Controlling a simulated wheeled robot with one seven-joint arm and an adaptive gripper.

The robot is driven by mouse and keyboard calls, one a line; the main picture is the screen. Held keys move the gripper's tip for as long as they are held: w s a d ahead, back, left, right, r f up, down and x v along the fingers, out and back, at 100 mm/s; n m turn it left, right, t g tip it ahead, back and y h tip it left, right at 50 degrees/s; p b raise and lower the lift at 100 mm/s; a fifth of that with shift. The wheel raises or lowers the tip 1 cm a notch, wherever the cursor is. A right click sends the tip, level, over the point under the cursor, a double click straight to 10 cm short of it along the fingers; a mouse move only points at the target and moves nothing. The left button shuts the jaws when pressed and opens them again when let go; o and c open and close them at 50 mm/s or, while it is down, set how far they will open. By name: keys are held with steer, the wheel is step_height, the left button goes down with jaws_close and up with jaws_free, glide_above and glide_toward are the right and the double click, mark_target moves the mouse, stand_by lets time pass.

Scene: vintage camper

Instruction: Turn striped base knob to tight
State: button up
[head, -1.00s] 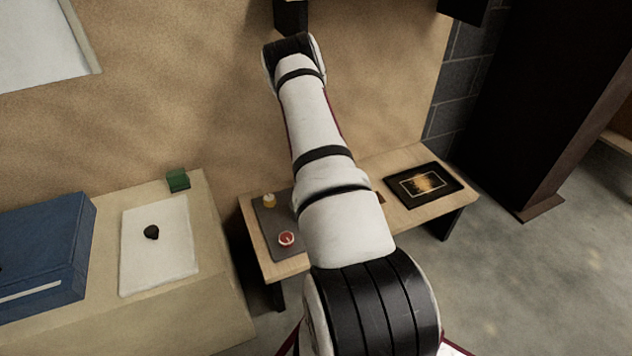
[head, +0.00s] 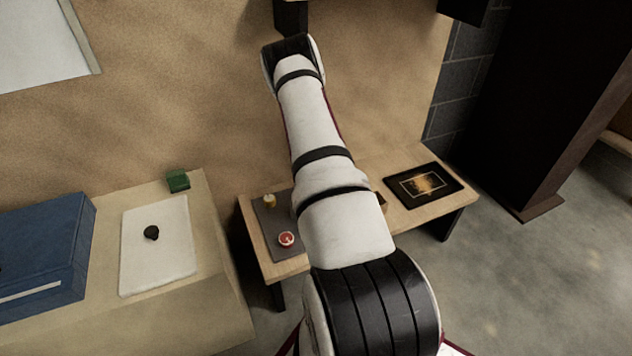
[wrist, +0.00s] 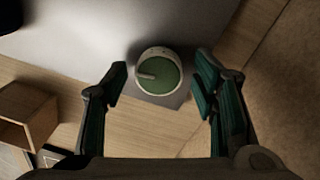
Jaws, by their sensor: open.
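A round knob (wrist: 168,82) with a pale rim, a green face and one pale stripe shows in the wrist view, near a grey surface's corner. I cannot tell whether it is the striped base knob. My gripper (wrist: 162,66) is open, with one dark green finger on each side of the knob. Gaps show between the fingers and the rim, and nothing is held. In the head view my arm hides the gripper and the green-faced knob. A red and white round piece (head: 286,239) and a small yellowish piece (head: 269,201) sit on a grey mat (head: 268,222).
The low wooden table (head: 292,266) carries a dark framed panel (head: 423,186) at its right. A wooden box (wrist: 30,112) lies left of the gripper. A bench at left holds a blue case (head: 45,250), white board (head: 170,265), dark lump (head: 152,233) and green block (head: 178,181).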

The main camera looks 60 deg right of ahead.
step_height(320, 180, up, 12)
steer(key=shift+w, duration=0.25)
stand_by(0.3)
stand_by(0.5)
